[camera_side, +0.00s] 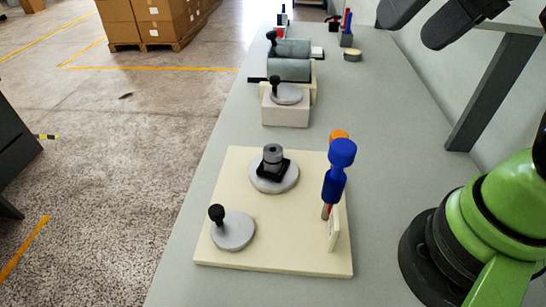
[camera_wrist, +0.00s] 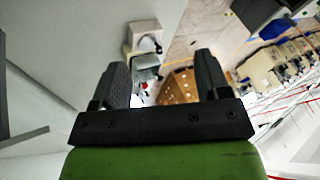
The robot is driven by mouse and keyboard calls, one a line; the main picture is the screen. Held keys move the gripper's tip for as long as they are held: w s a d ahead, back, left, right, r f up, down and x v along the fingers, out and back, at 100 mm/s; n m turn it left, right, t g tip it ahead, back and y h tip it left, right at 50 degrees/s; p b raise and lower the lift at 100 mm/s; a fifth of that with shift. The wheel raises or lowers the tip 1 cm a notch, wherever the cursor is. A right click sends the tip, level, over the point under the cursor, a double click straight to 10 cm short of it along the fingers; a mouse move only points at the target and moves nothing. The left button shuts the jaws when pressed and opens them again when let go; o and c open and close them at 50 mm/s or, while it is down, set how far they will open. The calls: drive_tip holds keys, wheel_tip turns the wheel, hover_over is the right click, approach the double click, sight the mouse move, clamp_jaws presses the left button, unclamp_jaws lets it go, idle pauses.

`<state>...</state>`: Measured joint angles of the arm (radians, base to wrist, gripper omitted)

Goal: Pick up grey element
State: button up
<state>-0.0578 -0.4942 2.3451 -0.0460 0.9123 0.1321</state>
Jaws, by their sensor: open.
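A small grey cylindrical element (camera_side: 272,153) stands upright in a black square seat on a round grey disc (camera_side: 274,177). The disc lies on a cream board (camera_side: 265,240) on the table in the side view. A second grey disc (camera_side: 232,232) with a black knob lies at the board's front left. My gripper (camera_side: 408,28) shows only partly at the top right of the side view, up and right of the board, apart from the element. In the wrist view my gripper (camera_wrist: 161,70) has its two dark fingers wide apart with nothing between them. I cannot make out the grey element there.
A blue-handled tool (camera_side: 338,170) and an orange-topped one (camera_side: 339,134) stand at the board's right. Behind the board are a block with a knobbed disc (camera_side: 286,112) and grey cylinders (camera_side: 289,70). Bare grey table (camera_side: 385,130) lies to the right of these.

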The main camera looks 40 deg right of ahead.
drive_tip(key=w+a+f+m+g, duration=0.1)
drive_tip(key=w+a+f+g, duration=0.1)
drive_tip(key=w+f, duration=0.2)
drive_tip(key=w+a+f+m+g+h, duration=0.1)
drive_tip(key=w+a+f+g, duration=0.1)
drive_tip(key=w+f, duration=0.3)
drive_tip(key=w+a+f+g+h, duration=0.1)
drive_tip(key=w+a+f, duration=0.2)
drive_tip(key=w+f, duration=0.2)
drive_tip(key=shift+w+a+f+m+g, duration=0.1)
drive_tip(key=shift+w+f+m+g, duration=0.1)
drive_tip(key=shift+f, duration=0.25)
drive_tip(key=shift+w+a+f+m+g, duration=0.1)
drive_tip(key=shift+f+m+g, duration=0.1)
drive_tip(key=shift+f, duration=0.2)
hover_over(273, 150)
drive_tip(key=f, duration=0.4)
drive_tip(key=shift+s+a+f, duration=0.1)
drive_tip(key=shift+s+f, duration=0.15)
drive_tip(key=shift+s, duration=0.1)
drive_tip(key=f, duration=0.5)
drive_tip(key=shift+w+f, duration=0.4)
drive_tip(key=c, duration=1)
